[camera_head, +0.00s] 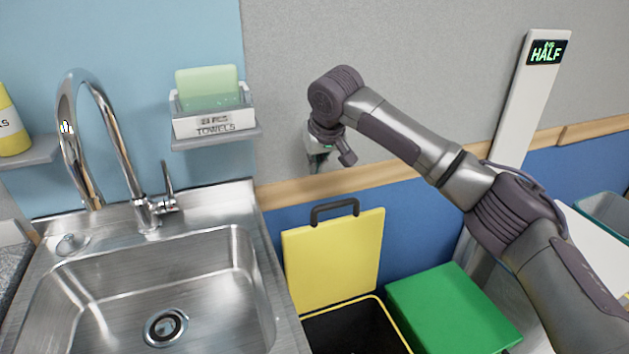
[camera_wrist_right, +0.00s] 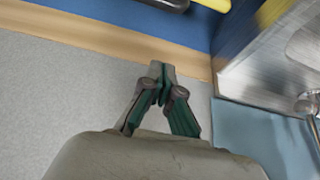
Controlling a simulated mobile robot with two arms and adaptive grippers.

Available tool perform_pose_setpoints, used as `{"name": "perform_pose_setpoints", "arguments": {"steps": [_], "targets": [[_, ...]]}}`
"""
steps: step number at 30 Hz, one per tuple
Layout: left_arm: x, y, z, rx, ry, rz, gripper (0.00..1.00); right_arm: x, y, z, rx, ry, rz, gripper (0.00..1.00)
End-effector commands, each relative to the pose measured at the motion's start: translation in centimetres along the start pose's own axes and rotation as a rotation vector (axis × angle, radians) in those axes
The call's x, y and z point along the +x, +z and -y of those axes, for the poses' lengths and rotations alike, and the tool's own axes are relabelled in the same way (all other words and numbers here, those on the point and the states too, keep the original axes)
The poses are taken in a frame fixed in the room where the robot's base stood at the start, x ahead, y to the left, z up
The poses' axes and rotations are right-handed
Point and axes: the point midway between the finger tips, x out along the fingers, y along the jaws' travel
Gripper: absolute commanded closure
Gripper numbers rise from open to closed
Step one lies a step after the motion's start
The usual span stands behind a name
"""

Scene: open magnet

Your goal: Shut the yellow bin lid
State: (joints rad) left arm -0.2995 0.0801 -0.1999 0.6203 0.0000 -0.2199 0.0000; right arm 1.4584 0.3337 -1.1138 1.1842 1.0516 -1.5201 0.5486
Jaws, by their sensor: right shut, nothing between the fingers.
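The yellow bin lid (camera_head: 337,262) stands open and upright against the blue wall panel, with a dark handle (camera_head: 336,208) on its top edge. The yellow bin (camera_head: 352,331) below it shows a dark open inside with a yellow rim. My right gripper (camera_head: 318,164) is above the lid, near the wall and apart from the handle. In the right wrist view the fingers (camera_wrist_right: 162,80) are together and empty. A dark bar (camera_wrist_right: 165,4) and a bit of yellow show at that view's top edge. My left gripper is not in view.
A green closed bin (camera_head: 451,308) stands right of the yellow bin. A steel sink (camera_head: 150,290) with a tall faucet (camera_head: 100,130) is on the left. A towel holder (camera_head: 212,118) sits on a wall shelf. A white post with a HALF display (camera_head: 546,52) stands at the right.

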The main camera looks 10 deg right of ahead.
Motion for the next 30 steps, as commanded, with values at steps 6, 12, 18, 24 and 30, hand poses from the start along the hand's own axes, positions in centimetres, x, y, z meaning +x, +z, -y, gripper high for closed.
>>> {"name": "perform_pose_setpoints", "arguments": {"steps": [6, 12, 18, 24, 30], "targets": [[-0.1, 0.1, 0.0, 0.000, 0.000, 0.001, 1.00, 3.0, 0.1, 0.0, 0.001, 0.002, 0.005, 1.00], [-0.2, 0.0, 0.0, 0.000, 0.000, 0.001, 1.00, 6.8, 0.1, 0.0, 0.001, 0.002, 0.004, 1.00], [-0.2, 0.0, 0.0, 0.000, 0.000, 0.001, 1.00, 9.8, 0.1, 0.0, 0.001, 0.002, 0.003, 1.00], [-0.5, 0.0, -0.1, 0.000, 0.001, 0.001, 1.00, 9.1, 1.6, -0.1, -0.003, 0.002, 0.000, 1.00], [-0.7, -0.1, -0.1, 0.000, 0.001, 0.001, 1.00, 8.6, 3.1, -0.1, -0.002, 0.002, 0.000, 1.00]]}}
